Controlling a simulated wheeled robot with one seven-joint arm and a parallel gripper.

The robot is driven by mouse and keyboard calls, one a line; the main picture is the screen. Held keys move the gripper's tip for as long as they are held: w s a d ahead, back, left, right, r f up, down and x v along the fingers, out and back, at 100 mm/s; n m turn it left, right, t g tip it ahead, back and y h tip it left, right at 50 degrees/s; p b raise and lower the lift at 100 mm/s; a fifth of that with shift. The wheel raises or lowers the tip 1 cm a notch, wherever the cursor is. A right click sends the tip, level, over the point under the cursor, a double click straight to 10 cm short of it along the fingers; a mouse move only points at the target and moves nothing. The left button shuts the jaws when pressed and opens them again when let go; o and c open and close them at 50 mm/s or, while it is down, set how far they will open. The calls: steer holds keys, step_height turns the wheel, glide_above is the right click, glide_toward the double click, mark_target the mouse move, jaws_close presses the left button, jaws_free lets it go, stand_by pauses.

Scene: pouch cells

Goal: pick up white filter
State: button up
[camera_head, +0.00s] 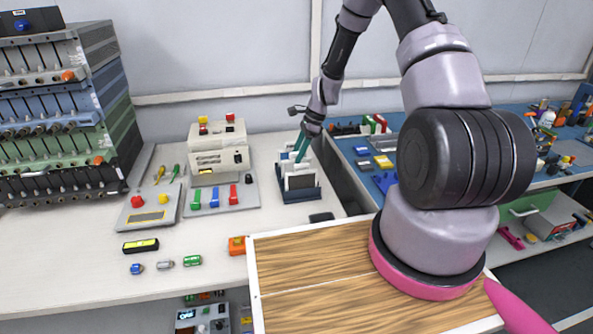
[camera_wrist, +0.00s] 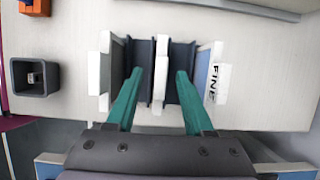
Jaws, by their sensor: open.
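My gripper (camera_wrist: 156,74) has two teal fingers, spread apart with one on each side of the middle white filter (camera_wrist: 161,64) in the wrist view. That filter stands edge-on in a dark slotted rack (camera_head: 300,196). A white-edged panel (camera_wrist: 106,70) stands at the rack's left side, and a white and blue one marked "FINE" (camera_wrist: 221,82) at its right. In the head view my gripper (camera_head: 302,146) reaches down into the rack from above, and the fingertips are partly hidden among the filters. I cannot tell whether the fingers touch the filter.
A cream device (camera_head: 219,148) and a panel with coloured switches (camera_head: 222,196) stand left of the rack. A small dark open box (camera_wrist: 35,77) and an orange part (camera_wrist: 35,6) lie left in the wrist view.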

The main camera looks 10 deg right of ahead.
steer(key=shift+x, duration=0.9)
jaws_close()
stand_by(0.7)
